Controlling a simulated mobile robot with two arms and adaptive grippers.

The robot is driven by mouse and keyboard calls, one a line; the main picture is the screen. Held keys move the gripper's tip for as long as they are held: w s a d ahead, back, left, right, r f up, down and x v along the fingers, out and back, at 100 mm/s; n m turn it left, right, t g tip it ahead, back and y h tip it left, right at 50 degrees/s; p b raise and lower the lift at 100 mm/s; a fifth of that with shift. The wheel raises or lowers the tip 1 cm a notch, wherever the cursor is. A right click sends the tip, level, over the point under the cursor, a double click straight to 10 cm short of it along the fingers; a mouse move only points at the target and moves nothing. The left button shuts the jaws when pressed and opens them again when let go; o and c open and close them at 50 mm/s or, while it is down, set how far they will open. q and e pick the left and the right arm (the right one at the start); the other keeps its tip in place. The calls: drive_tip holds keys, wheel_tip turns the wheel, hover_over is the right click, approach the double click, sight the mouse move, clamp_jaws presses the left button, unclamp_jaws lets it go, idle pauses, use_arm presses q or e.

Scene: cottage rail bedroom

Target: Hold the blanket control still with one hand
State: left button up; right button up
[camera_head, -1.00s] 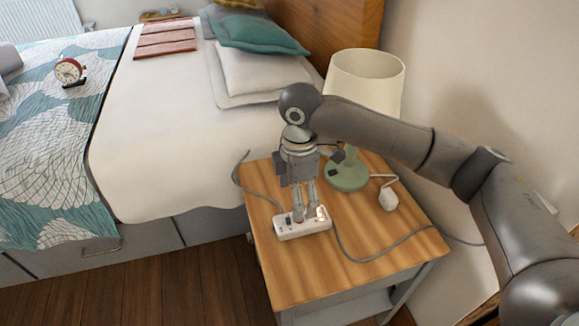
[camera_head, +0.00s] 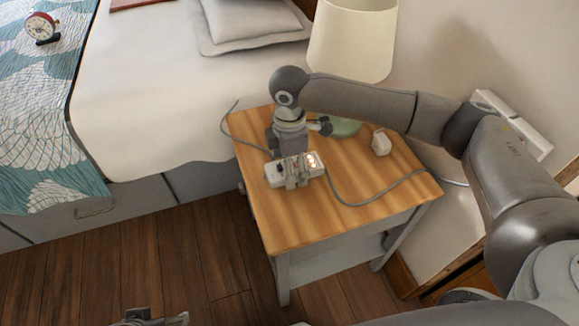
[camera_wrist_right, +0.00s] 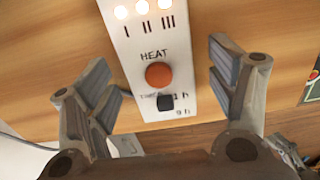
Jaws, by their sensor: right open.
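The blanket control (camera_head: 272,174) is a white oblong box lying on the wooden nightstand (camera_head: 290,225), with a cord. In the right wrist view the blanket control (camera_wrist_right: 150,48) shows lit lamps marked I, II and III, the word HEAT, an orange-red round button (camera_wrist_right: 159,75) and a small black switch (camera_wrist_right: 165,102). My right gripper (camera_head: 292,181) points down over the control. In the right wrist view its open fingers stand on either side of the box, with a gap on each side. Part of my left gripper (camera_head: 152,317) shows at the bottom edge; its fingers are unclear.
A lamp with a cream shade (camera_head: 352,40) and green base stands behind my right gripper. A white plug-like block (camera_head: 381,143) lies to its right, with a grey cord (camera_head: 375,202) across the tabletop. The bed (camera_head: 150,90) is left, carrying a red alarm clock (camera_head: 41,27).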

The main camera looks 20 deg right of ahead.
drive_tip(key=shift+f, duration=0.25)
drive_tip(key=shift+c, duration=0.4)
drive_tip(key=c, duration=1.1)
drive_tip(key=o, duration=1.2)
drive_tip(key=shift+c, duration=0.2)
